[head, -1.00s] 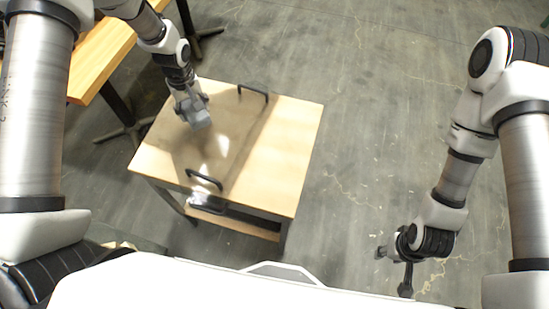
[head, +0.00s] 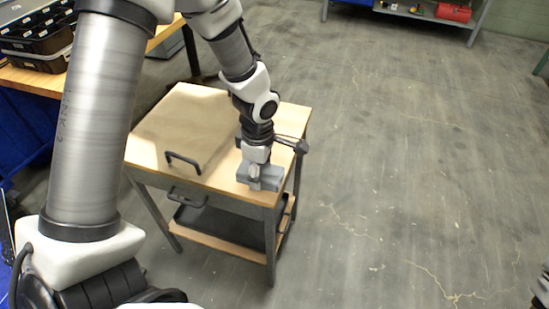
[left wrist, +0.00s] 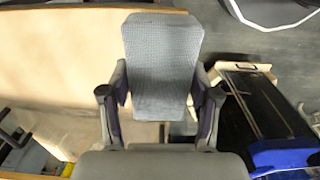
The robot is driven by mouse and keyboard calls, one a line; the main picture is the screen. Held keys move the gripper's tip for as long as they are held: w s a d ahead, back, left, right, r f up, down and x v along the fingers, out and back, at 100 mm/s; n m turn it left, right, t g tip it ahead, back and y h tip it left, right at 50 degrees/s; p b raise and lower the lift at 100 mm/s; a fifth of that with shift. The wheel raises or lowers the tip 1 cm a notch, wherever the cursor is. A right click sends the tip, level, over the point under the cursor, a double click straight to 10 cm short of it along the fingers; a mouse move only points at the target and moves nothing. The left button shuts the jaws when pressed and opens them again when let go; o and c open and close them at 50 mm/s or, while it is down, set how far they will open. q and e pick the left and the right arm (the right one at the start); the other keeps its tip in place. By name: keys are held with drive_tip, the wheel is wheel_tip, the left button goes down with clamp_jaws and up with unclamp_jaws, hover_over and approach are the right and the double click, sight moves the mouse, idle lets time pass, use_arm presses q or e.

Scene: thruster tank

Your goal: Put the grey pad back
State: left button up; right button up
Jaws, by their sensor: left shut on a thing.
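The grey pad (head: 270,178) is a small block held at the front right corner of the small wooden-topped table (head: 292,122) in the head view. My left gripper (head: 256,176) is shut on it. In the left wrist view, the pad (left wrist: 163,62) stands out past both fingers of my left gripper (left wrist: 160,100), with its ribbed grey face showing. I cannot tell whether the pad touches the table. Only a sliver of my right arm shows at the bottom right edge of the head view, and its jaws cannot be made out.
A brown sheet-like panel (head: 190,115) with a black handle (head: 183,163) covers the left of the tabletop. A dark tray (head: 222,228) lies on the lower shelf. A workbench with black organiser boxes (head: 38,38) stands at the left. The floor to the right is clear.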

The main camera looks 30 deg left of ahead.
use_arm(q)
drive_tip(key=w+a, duration=0.1)
drive_tip(key=w, duration=0.2)
drive_tip(key=w+a, duration=0.2)
drive_tip(key=w, duration=0.1)
drive_tip(key=w+a+f+p, duration=0.1)
drive_tip(key=w, duration=0.3)
drive_tip(key=shift+a, duration=0.4)
drive_tip(key=shift+f, duration=1.8)
drive_tip(key=shift+s+f, duration=0.1)
drive_tip(key=shift+f, duration=0.05)
drive_tip(key=o, duration=1.2)
wheel_tip(320, 180, up, 12)
drive_tip(key=shift+r, duration=0.25)
